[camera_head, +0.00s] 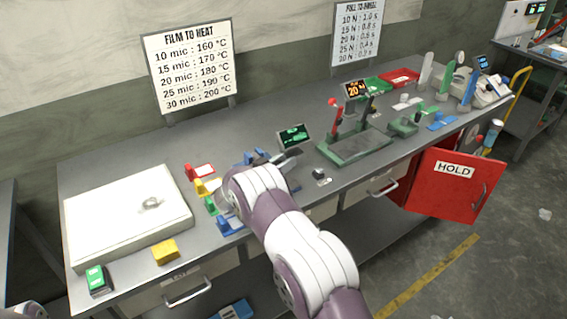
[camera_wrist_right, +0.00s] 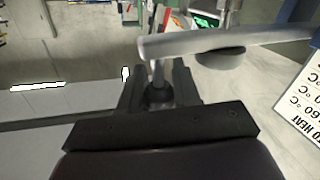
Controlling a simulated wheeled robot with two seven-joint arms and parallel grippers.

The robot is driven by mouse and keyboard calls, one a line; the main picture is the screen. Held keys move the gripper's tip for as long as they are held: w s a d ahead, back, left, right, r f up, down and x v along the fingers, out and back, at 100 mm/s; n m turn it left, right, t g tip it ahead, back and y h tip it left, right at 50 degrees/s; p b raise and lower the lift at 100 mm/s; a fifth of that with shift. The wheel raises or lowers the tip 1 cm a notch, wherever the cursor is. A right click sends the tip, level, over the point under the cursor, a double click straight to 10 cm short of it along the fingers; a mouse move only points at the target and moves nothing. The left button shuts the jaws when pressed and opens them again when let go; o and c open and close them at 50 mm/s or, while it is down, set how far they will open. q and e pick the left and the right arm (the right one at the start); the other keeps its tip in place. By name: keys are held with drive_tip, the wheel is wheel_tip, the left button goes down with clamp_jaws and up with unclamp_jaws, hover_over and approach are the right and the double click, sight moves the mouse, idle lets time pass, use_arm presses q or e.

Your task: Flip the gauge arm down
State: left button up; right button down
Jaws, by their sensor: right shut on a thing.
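In the head view my right arm reaches over the front of the bench, and its wrist hides most of the right gripper and what it holds. In the right wrist view the right gripper (camera_wrist_right: 158,88) is shut on a thin upright piece at the end of a pale grey bar, which looks like the gauge arm (camera_wrist_right: 265,40). The bar runs off to the right, with a dark round pad beneath it. A small gauge display (camera_head: 293,136) with green digits stands just beyond my wrist in the head view. My left gripper is out of view.
A white slab (camera_head: 105,235) lies at the left of the bench, with a yellow block (camera_head: 165,251) in front. Red, yellow, green and blue holders stand left of my wrist. A green press stand (camera_head: 352,148) is to the right. A red HOLD door (camera_head: 447,187) hangs open.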

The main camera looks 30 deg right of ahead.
drive_tip(key=c, duration=0.9)
unclamp_jaws()
drive_tip(key=shift+o, duration=0.2)
drive_tip(key=shift+a, duration=0.1)
drive_tip(key=b+v, duration=0.1)
drive_tip(key=v, duration=0.6)
drive_tip(key=shift+s+a, duration=0.1)
drive_tip(key=shift+a, duration=0.05)
